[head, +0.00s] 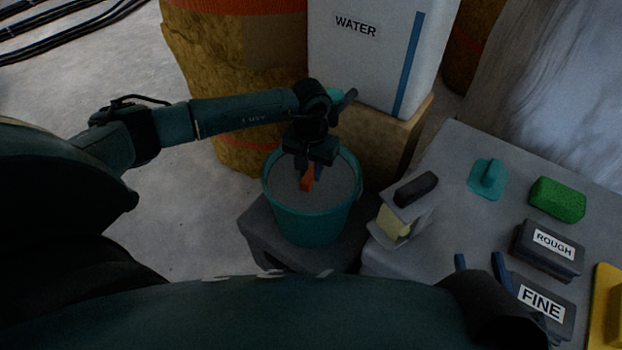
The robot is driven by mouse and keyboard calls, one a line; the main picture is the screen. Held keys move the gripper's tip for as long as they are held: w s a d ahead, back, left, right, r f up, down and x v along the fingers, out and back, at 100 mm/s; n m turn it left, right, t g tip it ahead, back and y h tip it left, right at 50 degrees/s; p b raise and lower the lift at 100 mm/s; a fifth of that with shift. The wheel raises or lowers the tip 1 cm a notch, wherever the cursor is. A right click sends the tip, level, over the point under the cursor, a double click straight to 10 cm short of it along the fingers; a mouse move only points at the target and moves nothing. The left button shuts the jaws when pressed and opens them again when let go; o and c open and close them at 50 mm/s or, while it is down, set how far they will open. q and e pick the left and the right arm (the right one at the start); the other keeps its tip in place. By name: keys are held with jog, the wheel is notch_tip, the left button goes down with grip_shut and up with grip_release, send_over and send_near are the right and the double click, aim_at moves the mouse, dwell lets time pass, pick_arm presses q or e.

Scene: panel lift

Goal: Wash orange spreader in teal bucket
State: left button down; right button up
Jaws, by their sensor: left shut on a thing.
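The teal bucket (308,226) stands on a low grey block in the middle of the head view, filled with a grey surface. My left gripper (310,172) points down over the bucket's opening. It is shut on the orange spreader (307,184), of which only a small orange part shows below the jaws. I cannot tell whether the spreader touches the grey surface. My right gripper (481,265) is low at the right, by the table's near edge. Its two blue fingers stand apart with nothing visible between them.
A white WATER container (365,50) stands behind the bucket. The grey table (455,215) at right bears a teal tool (487,178), a green sponge (557,199), ROUGH (548,248) and FINE (545,303) blocks, a dark-handled tool (415,189) and a yellow item (606,310).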

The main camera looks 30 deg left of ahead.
aim_at(311, 173)
pick_arm(q)
notch_tip(311, 173, up, 9)
jog(key=p, duration=0.5)
jog(key=shift+p, duration=0.3)
jog(key=shift+s, duration=0.1)
dwell(1.1)
